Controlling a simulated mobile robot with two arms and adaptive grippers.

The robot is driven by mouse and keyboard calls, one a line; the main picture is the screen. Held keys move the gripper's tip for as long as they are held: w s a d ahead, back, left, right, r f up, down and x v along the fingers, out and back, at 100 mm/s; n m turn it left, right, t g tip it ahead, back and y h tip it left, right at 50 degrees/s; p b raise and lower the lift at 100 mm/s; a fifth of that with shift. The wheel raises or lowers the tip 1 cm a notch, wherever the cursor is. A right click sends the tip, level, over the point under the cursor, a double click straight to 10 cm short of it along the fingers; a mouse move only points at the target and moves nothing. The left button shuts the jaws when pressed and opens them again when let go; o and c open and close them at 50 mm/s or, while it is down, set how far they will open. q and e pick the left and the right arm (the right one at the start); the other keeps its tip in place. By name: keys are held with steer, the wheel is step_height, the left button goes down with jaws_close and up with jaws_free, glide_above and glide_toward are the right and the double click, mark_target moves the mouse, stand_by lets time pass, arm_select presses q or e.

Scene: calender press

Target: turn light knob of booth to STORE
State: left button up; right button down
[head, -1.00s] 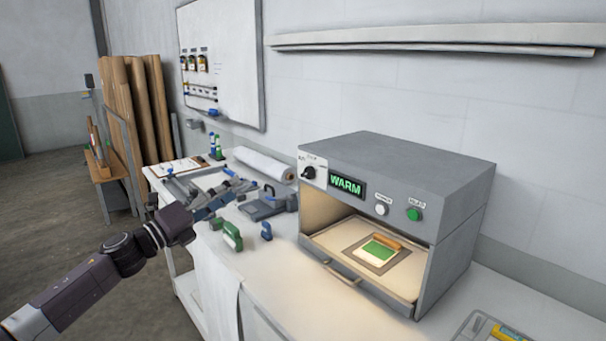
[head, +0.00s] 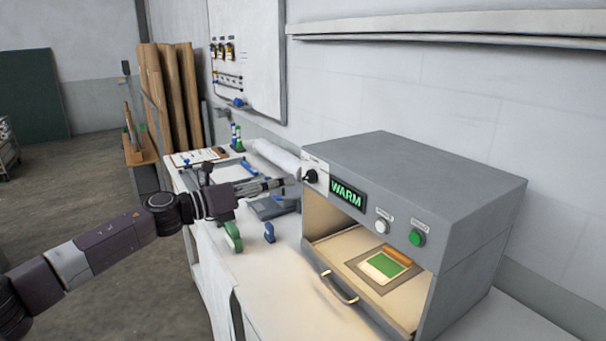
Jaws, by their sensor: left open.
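The grey booth (head: 420,180) stands on the white bench in the head view, its front open and its inside lit warm. Its black light knob (head: 310,176) is on a white plate at the upper left of the front. The green display (head: 347,193) beside it reads WARM. The small knob labels are too small to read. My left gripper (head: 284,183) is open, its fingers pointing right toward the knob, close to its left side. I cannot tell whether a fingertip touches it. My right gripper is not in view.
A white button (head: 382,227) and a green button (head: 417,238) sit right of the display. Blue and green tools and a white roll (head: 277,157) lie on the bench at left.

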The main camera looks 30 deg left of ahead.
mark_target(308, 174)
arm_select(q)
steer(key=p+x, duration=0.2)
steer(key=x, duration=0.3)
steer(key=shift+w+d+r+p, duration=0.1)
steer(key=shift+w+r+p, duration=0.1)
steer(key=shift+p, duration=0.1)
steer(key=shift+w+d+f, duration=0.15)
steer(key=shift+w+d, duration=0.15)
steer(key=shift+w, duration=0.1)
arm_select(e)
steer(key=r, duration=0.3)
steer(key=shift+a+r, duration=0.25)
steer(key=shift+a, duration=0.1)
arm_select(q)
steer(key=c, duration=1.2)
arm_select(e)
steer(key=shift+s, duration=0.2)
